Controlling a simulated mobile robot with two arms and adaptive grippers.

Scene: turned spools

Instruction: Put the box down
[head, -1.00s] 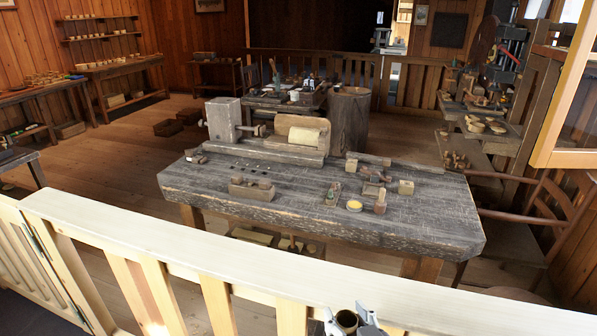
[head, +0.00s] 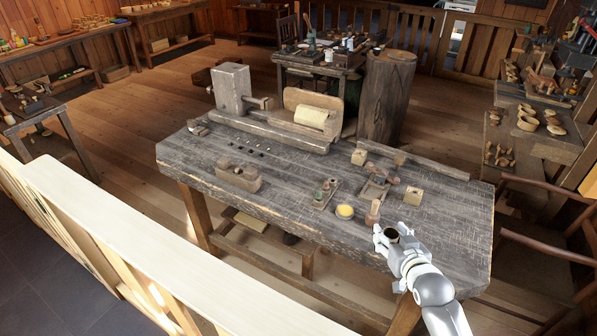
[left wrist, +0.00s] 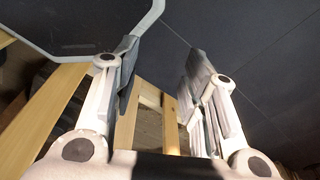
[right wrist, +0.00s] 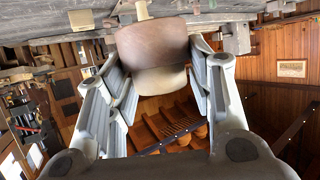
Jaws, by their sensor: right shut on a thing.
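My right gripper (head: 390,240) is shut on the box, a small round brown wooden one (right wrist: 152,48). In the head view the box (head: 393,235) shows a dark top between the fingers, at the front edge of the thick grey workbench (head: 300,185), right of the middle. I cannot tell whether it touches the bench top. In the right wrist view the box sits between both finger pads (right wrist: 160,85). My left gripper (left wrist: 160,75) is open and empty in the left wrist view, above the railing and dark floor. It is outside the head view.
A peg-like wooden piece (head: 373,212) and a round tin with a yellow top (head: 344,212) stand close left of the box. A small wooden block (head: 413,196) lies behind it. The bench's right end is clear. A pale railing (head: 130,235) runs along the front.

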